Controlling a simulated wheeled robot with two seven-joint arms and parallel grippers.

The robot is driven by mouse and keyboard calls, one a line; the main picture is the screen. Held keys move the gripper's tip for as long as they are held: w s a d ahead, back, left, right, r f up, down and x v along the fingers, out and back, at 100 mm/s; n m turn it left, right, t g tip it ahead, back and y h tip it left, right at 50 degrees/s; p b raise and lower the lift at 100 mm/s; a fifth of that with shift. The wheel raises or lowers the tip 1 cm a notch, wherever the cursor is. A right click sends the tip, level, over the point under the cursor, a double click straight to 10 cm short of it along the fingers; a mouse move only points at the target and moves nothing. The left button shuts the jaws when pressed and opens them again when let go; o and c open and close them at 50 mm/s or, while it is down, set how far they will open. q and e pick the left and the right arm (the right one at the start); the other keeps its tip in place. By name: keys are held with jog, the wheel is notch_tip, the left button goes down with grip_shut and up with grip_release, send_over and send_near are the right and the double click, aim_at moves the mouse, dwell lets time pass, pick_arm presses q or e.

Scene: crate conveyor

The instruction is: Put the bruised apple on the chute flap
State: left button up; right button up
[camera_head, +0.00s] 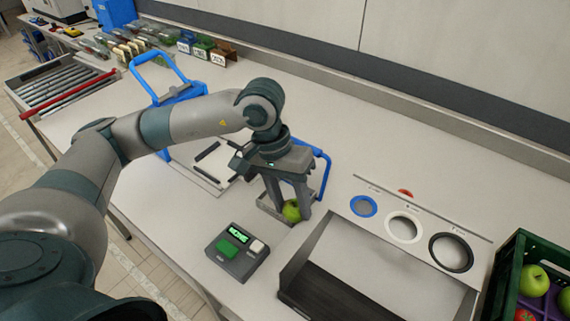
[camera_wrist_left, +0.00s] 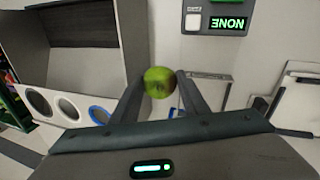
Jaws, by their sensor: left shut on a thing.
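My left gripper (camera_head: 289,208) is shut on a green apple (camera_head: 292,212), low by a small metal tray edge (camera_head: 270,207). I cannot tell whether the apple touches anything below. In the left wrist view the apple (camera_wrist_left: 158,82) sits between the two fingertips (camera_wrist_left: 160,84). A small dark spot shows on it; I cannot tell whether it is a bruise or the stem. A grey chute (camera_head: 375,255) with a dark lower surface lies to the right of the gripper; I cannot make out which part is the flap. My right gripper is not in view.
A scanner box (camera_head: 238,254) reading "NONE" stands in front of the gripper. Three rings, one blue (camera_head: 364,206), line the chute's back. A green crate (camera_head: 520,245) with apples is at far right. Blue handles (camera_head: 327,168) rise close behind the gripper.

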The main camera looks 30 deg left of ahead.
pick_arm(q)
jog(key=shift+w, duration=0.1)
jog(key=shift+w+a+r+n+p, duration=0.2)
jog(key=shift+w+n+p, duration=0.35)
jog(key=shift+n, duration=0.25)
jog(key=w+a+n+t+y+p, duration=0.1)
jog(key=w+a+n, duration=0.4)
jog(key=n, duration=0.6)
jog(key=w+t+p, duration=0.1)
jog(key=w+p, duration=0.1)
jog(key=shift+w+a+r+t+y+p, duration=0.2)
jog(key=shift+a+r+t+y+p, duration=0.1)
jog(key=shift+a+r, duration=0.1)
jog(key=shift+f, duration=0.2)
